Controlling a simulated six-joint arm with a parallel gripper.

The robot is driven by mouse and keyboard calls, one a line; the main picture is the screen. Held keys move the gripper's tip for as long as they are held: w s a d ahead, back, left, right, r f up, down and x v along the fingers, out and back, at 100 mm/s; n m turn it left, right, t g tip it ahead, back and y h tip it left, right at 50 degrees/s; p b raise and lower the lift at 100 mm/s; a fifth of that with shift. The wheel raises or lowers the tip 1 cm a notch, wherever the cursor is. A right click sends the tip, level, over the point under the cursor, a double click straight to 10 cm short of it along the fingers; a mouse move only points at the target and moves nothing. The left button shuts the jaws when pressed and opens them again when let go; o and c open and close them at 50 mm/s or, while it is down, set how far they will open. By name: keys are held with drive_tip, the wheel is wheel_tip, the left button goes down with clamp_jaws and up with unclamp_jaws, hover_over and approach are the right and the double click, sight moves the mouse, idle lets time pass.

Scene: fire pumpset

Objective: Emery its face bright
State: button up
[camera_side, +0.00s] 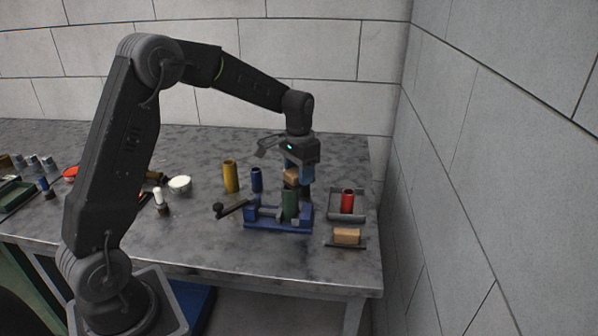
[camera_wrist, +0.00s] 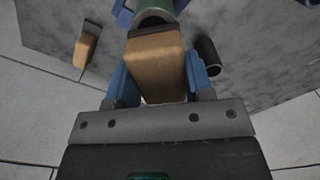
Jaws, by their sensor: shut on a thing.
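My gripper (camera_side: 297,172) is shut on a tan block with a dark face (camera_side: 290,177). In the wrist view the block (camera_wrist: 156,66) sits between my gripper's two blue fingers (camera_wrist: 160,85), its dark end toward the green cylinder (camera_wrist: 158,8). In the side view the green cylinder (camera_side: 291,204) stands upright in a blue vise (camera_side: 265,222) with a black crank handle. The block is right at the cylinder's top; I cannot tell whether they touch. The cylinder's top face is hidden by the block.
A second tan block (camera_side: 347,236) lies on a small dark holder at the right. A red cylinder (camera_side: 348,200) stands in a grey tray (camera_side: 361,211). A black cylinder (camera_wrist: 208,55) is close by my gripper.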

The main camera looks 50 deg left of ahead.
drive_tip(key=shift+s, duration=0.1)
drive_tip(key=shift+s+f, duration=0.1)
drive_tip(key=shift+s, duration=2.65)
drive_tip(key=shift+w, duration=0.1)
drive_tip(key=shift+w, duration=2.8)
drive_tip(key=shift+r, duration=3.15)
drive_tip(key=shift+s+a, duration=0.1)
